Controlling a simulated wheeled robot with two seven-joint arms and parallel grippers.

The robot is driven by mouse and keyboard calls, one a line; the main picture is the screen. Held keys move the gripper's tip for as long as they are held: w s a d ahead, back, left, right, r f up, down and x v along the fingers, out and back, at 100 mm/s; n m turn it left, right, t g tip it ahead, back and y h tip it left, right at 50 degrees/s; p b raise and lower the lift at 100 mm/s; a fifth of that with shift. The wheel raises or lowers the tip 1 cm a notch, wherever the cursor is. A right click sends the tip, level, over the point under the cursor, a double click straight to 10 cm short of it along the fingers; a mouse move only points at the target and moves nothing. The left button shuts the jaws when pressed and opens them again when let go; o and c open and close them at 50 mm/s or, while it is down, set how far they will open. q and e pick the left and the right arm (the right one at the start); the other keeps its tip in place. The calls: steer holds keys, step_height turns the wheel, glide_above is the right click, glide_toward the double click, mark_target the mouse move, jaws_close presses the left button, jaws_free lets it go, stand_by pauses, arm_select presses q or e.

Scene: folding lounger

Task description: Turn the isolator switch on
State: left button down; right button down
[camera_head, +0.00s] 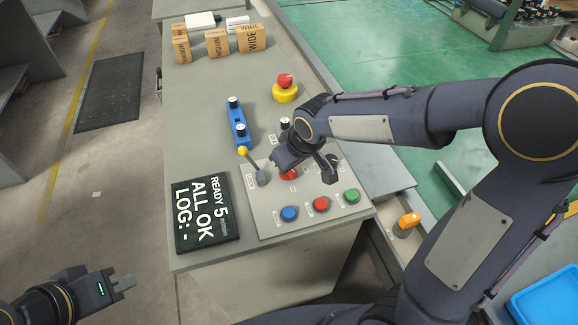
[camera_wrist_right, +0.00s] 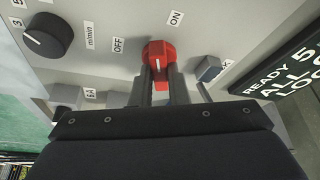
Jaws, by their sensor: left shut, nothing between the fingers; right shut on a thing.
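The red isolator switch (camera_wrist_right: 159,50) is on the grey control panel (camera_wrist_right: 85,12), with an OFF label (camera_wrist_right: 118,45) and an ON label (camera_wrist_right: 176,18) beside it. In the head view the switch (camera_head: 288,175) is mostly hidden by my right gripper (camera_head: 284,167). In the right wrist view my right gripper (camera_wrist_right: 159,80) is shut on the switch's handle, one finger on each side. I cannot tell exactly which label the handle points at. My left gripper (camera_head: 122,285) is shut and empty, low at the left, away from the panel.
A lever with a yellow ball (camera_head: 242,151) stands close left of my right gripper. Blue (camera_head: 289,214), red (camera_head: 321,204) and green (camera_head: 351,196) buttons line the front. A display (camera_head: 206,213) reads ALL OK. A yellow-based emergency stop (camera_head: 285,90) and several boxes (camera_head: 217,43) stand farther back.

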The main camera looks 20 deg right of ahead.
steer(key=shift+a+m+h+b, duration=0.1)
steer(key=shift+m+h+b, duration=0.8)
steer(key=shift+m+b, duration=1)
steer(key=shift+m+p, duration=0.35)
steer(key=shift+m, duration=0.15)
steer(key=c, duration=1.4)
jaws_free()
steer(key=p+v, duration=0.1)
steer(key=v, duration=0.6)
steer(key=shift+s+r, duration=0.3)
steer(key=shift+r, duration=0.05)
steer(key=s+d+r+m+y+p, duration=0.1)
steer(key=s+d+r+p, duration=0.1)
steer(key=s, duration=0.7)
steer(key=s+d+r+m+t+y+p, duration=0.1)
steer(key=s+d+r+y+p, duration=0.1)
steer(key=s+d+p, duration=0.3)
steer(key=s+p, duration=0.2)
steer(key=s, duration=0.2)
steer(key=shift+s+d+r+y, duration=0.2)
steer(key=shift+r+y, duration=0.1)
steer(key=shift+r, duration=0.1)
